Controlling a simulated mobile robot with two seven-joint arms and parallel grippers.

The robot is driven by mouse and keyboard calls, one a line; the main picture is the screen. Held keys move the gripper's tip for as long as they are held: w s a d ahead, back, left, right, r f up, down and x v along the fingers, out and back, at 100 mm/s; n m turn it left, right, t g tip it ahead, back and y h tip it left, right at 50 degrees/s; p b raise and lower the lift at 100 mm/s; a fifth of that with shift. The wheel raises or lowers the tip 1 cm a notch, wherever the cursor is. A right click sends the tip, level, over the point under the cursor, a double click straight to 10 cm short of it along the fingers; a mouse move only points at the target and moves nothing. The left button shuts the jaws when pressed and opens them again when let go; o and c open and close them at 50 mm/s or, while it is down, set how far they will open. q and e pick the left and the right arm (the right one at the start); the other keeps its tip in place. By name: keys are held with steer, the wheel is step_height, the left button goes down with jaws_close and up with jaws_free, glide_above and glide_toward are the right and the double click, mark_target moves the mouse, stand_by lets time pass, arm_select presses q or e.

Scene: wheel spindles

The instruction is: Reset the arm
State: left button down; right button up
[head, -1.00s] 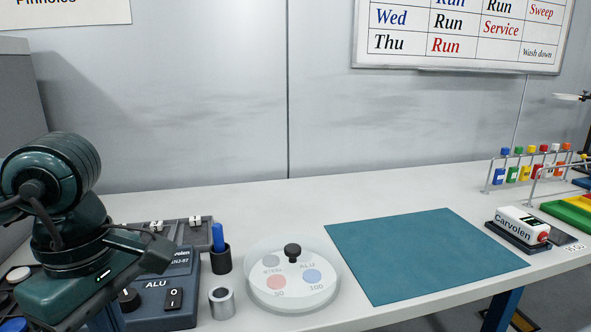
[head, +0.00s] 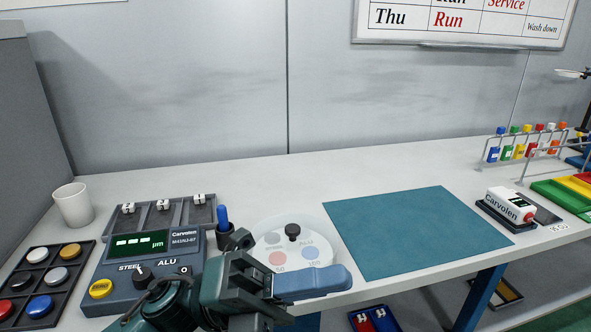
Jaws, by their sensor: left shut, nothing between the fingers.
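My left gripper (head: 338,280) is at the bottom middle of the head view, pointing right. Its blue-grey fingers are shut with nothing visible between them. My left arm covers part of the table's front edge. My right gripper is not in view.
A gauge box (head: 120,283) with a display stands left of my arm, beside a tray of coloured discs (head: 18,283) and a white cup (head: 73,205). A blue pen (head: 223,217) stands in a dark holder. The teal mat (head: 420,230) is bare.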

arm_select(q)
steer(key=w+a+f+n+t+y+p, duration=0.1)
steer(key=w+a+f+n+t+y, duration=0.35)
steer(key=n+t, duration=0.8)
steer(key=w+a+f+n+t+y+p, duration=0.25)
steer(key=w+f+n+t+y, duration=0.5)
steer(key=n, duration=0.75)
steer(key=s+a+f+n+g+y, duration=0.2)
steer(key=s+a+f+n, duration=0.3)
steer(key=f, duration=0.6)
steer(key=s+a+f+n+g+y+p, duration=0.1)
steer(key=s+a+f+n+g+y, duration=0.2)
steer(key=s+f+n, duration=0.4)
step_height(320, 180, down, 5)
steer(key=shift+s+a+r+g+y, duration=0.15)
steer(key=shift+s+a+g+y, duration=0.15)
steer(key=shift+s+a+y, duration=0.7)
steer(key=shift+w+d, duration=0.15)
steer(key=shift+w, duration=0.15)
